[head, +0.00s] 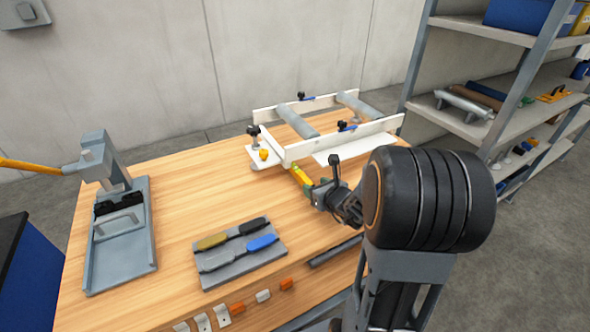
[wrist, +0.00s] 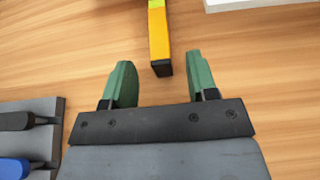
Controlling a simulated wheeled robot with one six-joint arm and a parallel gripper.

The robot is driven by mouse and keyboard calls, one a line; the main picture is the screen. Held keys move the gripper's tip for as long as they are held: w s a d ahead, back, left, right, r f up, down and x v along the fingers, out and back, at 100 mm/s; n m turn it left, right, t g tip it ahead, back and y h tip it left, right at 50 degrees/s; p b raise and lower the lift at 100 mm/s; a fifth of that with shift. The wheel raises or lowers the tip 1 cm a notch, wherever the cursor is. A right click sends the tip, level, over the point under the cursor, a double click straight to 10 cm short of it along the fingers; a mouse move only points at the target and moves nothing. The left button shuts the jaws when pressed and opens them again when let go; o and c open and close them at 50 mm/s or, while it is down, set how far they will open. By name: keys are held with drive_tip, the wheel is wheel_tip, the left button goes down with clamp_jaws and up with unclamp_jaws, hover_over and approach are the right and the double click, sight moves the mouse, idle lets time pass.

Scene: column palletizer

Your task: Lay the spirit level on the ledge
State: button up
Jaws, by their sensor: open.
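The yellow spirit level (head: 300,174) lies on the wooden workbench in front of the white roller frame. In the wrist view the level (wrist: 160,40) shows its yellow body, a black end cap towards me and a greenish patch at the top edge; its far end is out of that view. My gripper (wrist: 160,85) is open, its two green fingers apart and empty. In the head view my gripper (head: 312,188) is at the level's near end. A white flat ledge (head: 345,150) runs along the frame's front side.
A grey tool holder (head: 240,268) with several handled tools lies at the bench's front. A grey press-like device (head: 120,225) stands at the left. Shelves (head: 480,130) stand at the right. The middle of the bench (head: 200,190) is clear.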

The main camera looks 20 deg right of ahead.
sight(308, 181)
drive_tip(key=shift+x, duration=2.85)
drive_tip(key=shift+c, duration=0.3)
clamp_jaws()
drive_tip(key=shift+r, duration=0.2)
